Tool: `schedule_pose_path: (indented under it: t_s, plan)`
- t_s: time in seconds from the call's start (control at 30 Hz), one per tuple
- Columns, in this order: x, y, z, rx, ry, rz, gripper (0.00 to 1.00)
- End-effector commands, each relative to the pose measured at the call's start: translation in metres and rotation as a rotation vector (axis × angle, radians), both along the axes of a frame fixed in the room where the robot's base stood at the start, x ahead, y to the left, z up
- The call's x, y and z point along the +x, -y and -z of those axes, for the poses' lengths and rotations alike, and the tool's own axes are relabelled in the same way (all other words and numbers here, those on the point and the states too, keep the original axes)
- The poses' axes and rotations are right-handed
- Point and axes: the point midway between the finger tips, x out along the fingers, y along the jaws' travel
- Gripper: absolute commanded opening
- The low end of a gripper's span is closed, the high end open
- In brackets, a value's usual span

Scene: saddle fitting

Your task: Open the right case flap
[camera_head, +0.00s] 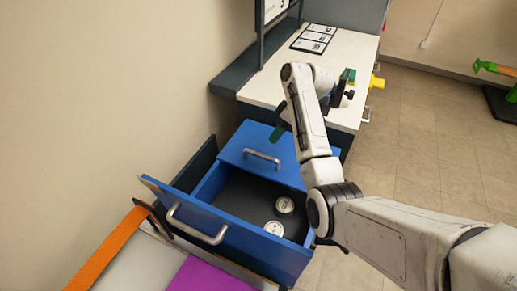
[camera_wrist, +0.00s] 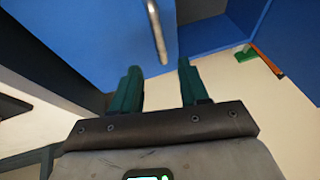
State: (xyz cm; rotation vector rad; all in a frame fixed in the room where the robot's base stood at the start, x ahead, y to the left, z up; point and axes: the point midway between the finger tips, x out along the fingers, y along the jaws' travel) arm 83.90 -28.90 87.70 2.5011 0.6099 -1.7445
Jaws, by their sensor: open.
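A blue case (camera_head: 207,188) stands below the white table, with part of its dark interior open. A blue flap (camera_head: 236,151) with a metal handle (camera_head: 262,159) covers its far part. Another blue panel (camera_head: 240,238) with a metal handle (camera_head: 195,225) stands at the near side. My gripper's two green fingers (camera_wrist: 160,82) are apart and empty in the wrist view. Ahead of them is the blue flap (camera_wrist: 110,35), with the handle (camera_wrist: 157,30) ending just beyond the gap between the fingertips. In the head view my arm hides most of the gripper.
A wall (camera_head: 100,80) is close at left. The tiled floor (camera_head: 410,130) at right is mostly clear.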

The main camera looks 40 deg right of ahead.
Motion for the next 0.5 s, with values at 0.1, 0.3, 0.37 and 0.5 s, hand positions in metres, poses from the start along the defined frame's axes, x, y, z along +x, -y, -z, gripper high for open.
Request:
schedule_pose_path:
  t_s: [0.1,0.3,0.37,0.5]
  plan:
    - [0.003,0.001,0.002,0.004,0.005,-0.004,0.44]
    - [0.01,-0.008,0.028,0.004,0.002,-0.005,0.44]
    - [0.014,-0.011,0.039,0.004,0.002,-0.004,0.44]
    - [0.022,-0.019,0.062,0.003,0.002,-0.005,0.44]
